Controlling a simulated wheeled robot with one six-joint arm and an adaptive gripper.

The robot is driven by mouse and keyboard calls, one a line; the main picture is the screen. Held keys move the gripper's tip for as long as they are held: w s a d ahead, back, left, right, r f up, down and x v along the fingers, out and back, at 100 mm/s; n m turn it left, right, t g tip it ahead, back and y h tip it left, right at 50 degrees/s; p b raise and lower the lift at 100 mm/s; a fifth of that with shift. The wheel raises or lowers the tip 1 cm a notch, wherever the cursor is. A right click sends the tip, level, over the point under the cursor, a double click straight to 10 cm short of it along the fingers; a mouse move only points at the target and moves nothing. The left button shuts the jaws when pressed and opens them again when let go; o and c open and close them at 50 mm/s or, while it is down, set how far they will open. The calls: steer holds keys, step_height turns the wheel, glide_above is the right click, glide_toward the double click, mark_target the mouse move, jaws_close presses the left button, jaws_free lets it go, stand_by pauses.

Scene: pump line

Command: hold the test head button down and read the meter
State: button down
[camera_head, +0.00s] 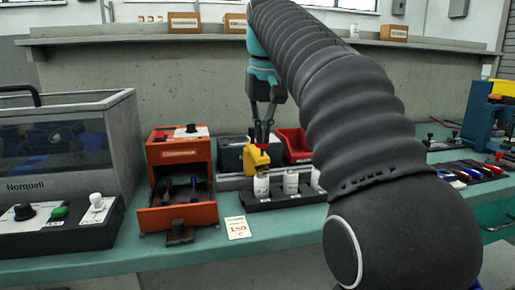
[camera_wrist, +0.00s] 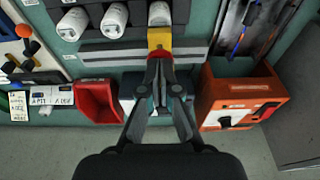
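My gripper (camera_head: 263,139) points down, and its fingertips come together at the top of a small yellow head. The yellow head (camera_head: 258,158) sits over the white bottle at the left end of a black rack (camera_head: 275,200). In the wrist view my gripper (camera_wrist: 160,57) meets a red part beside the yellow head (camera_wrist: 160,38). This red part may be the button; the fingertips hide most of it, and I cannot tell whether it is pressed. The white bottle (camera_head: 261,188) stands upright below. I see no readable meter display in either view.
An orange unit (camera_head: 180,152) with an open tray stands left of the rack. A card (camera_head: 238,228) lies in front. A clear-sided Norquell machine (camera_head: 70,150) is far left. Tools (camera_head: 470,170) lie at the right.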

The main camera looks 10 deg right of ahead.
steer(key=shift+f, duration=0.5)
stand_by(1.2)
step_height(320, 180, up, 3)
steer(key=p, duration=0.3)
steer(key=shift+f, duration=0.1)
steer(key=shift+r, duration=2.2)
steer(key=shift+s+f, duration=0.3)
steer(key=shift+s, duration=0.1)
steer(key=s+f+t, duration=0.1)
steer(key=s+f, duration=1)
steer(key=f, duration=0.4)
steer(key=s+f+t, duration=0.2)
steer(key=s+f, duration=0.9)
steer(key=f, duration=0.4)
steer(key=shift+f, duration=0.25)
